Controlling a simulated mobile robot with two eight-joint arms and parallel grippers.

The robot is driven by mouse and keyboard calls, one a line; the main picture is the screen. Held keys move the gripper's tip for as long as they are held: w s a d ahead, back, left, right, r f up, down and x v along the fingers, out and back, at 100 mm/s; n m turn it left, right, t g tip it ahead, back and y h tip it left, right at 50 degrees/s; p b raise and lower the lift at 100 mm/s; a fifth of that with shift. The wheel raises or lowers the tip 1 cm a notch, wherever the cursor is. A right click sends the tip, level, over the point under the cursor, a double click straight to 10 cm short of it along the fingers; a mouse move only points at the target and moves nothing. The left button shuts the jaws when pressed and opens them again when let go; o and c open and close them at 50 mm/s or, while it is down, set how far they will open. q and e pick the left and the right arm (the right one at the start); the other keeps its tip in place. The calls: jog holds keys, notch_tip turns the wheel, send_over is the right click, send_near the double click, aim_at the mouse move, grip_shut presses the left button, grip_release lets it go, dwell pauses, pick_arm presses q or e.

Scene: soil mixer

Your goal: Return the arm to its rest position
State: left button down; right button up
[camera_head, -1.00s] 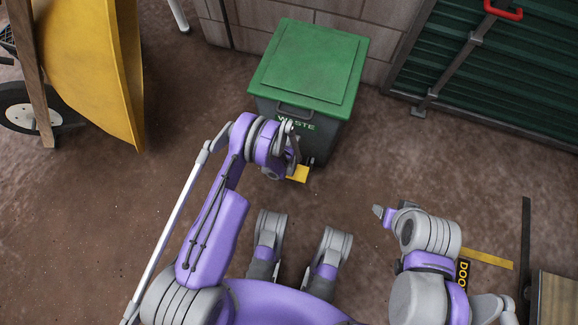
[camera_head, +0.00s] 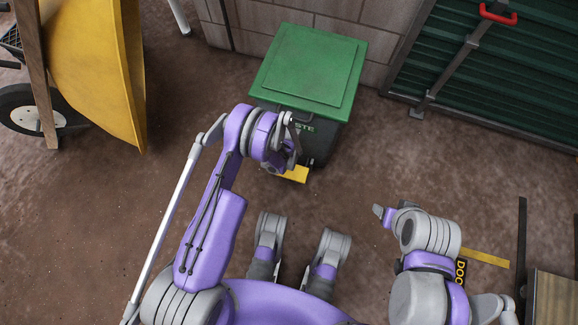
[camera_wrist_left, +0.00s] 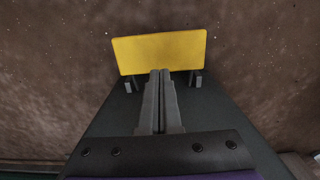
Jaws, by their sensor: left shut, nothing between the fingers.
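My left arm reaches up from the bottom left in the head view. Its left gripper (camera_head: 293,163) is in front of the waste bin, above the bin's yellow pedal (camera_head: 296,174). In the left wrist view the two fingers of the left gripper (camera_wrist_left: 160,73) are together with nothing between them. The yellow pedal (camera_wrist_left: 160,50) lies beyond the fingertips there; I cannot tell whether they touch it. My right gripper (camera_head: 379,211) is on the right with its small tip pointing left; its jaws are too small to read.
The waste bin (camera_head: 312,66) has its green lid closed and stands against a block wall (camera_head: 340,32). A yellow wheelbarrow (camera_head: 92,65) is at the upper left. A green shutter with a red handle (camera_head: 498,14) is at the upper right. A wooden box (camera_head: 555,298) is at the lower right.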

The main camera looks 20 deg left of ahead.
pick_arm(q)
notch_tip(320, 180, up, 3)
jog(key=shift+f+p, duration=0.15)
jog(key=shift+p, duration=0.3)
dwell(0.5)
